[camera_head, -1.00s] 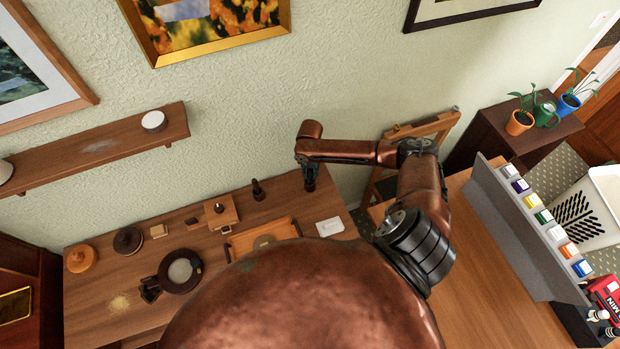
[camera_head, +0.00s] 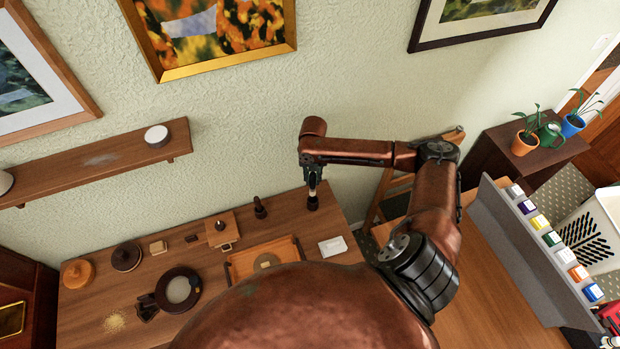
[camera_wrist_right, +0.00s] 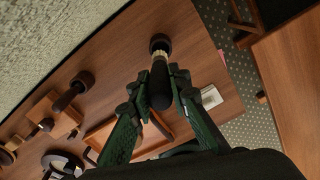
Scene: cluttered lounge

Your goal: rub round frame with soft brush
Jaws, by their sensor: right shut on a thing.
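The soft brush (camera_head: 312,202) is near the back right of the wooden table, its dark round head down and pale collar above. It also shows in the right wrist view (camera_wrist_right: 159,44). My right gripper (camera_head: 314,182) is above it, shut on its dark handle, with both fingers beside the handle in the wrist view (camera_wrist_right: 160,88). Whether the head touches the tabletop is unclear. The round frame (camera_head: 165,284), a dark ring with a pale centre, lies on the table to the left, apart from the brush.
A wall shelf (camera_head: 90,172) is above. My own body hides the table's front.

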